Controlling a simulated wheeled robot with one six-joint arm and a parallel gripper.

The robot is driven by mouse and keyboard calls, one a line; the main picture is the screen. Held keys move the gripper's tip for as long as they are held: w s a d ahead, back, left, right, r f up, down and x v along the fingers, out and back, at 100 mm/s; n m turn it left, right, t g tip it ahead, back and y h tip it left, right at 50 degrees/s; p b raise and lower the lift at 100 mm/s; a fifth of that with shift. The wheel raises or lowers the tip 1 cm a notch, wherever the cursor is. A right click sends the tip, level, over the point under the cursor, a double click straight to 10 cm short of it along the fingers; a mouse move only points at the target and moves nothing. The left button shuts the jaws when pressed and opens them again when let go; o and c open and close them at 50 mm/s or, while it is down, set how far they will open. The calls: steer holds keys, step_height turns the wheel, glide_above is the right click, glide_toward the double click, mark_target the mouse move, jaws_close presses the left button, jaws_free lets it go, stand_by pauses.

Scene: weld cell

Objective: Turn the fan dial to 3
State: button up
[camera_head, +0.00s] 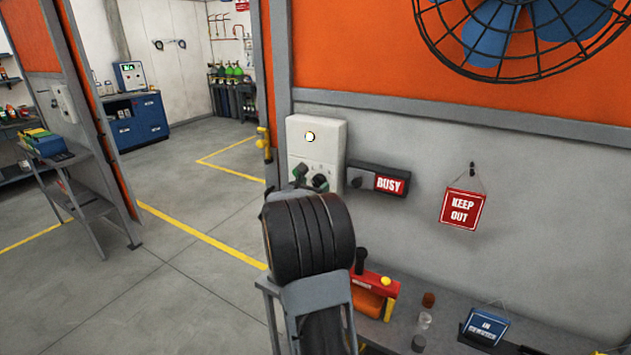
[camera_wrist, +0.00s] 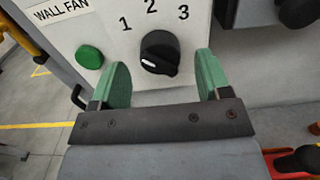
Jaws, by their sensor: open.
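The fan dial (camera_wrist: 160,52) is a black round knob on a white panel marked WALL FAN (camera_wrist: 62,10). The numbers 1, 2 and 3 stand above it, and its white mark is at its lower left, away from the numbers. My gripper (camera_wrist: 162,76) is open, with its green pads left and right of the knob's lower part. In the head view my gripper (camera_head: 311,178) is at the lower part of the white control box (camera_head: 327,135), and my wrist hides much of that area. The blue-bladed fan (camera_head: 490,40) is on the wall above.
A green button (camera_wrist: 90,57) is left of the dial. A BUSY sign box (camera_head: 360,181) adjoins the control box at right. A KEEP OUT sign (camera_head: 463,208) hangs further right. Below are a red-and-yellow tool (camera_head: 383,284) and an IN SERVICE sign (camera_head: 487,327). Open floor lies left.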

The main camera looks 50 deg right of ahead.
steer(key=shift+x, duration=0.85)
steer(key=shift+c, duration=0.2)
steer(key=c, duration=0.9)
steer(key=shift+f, duration=0.1)
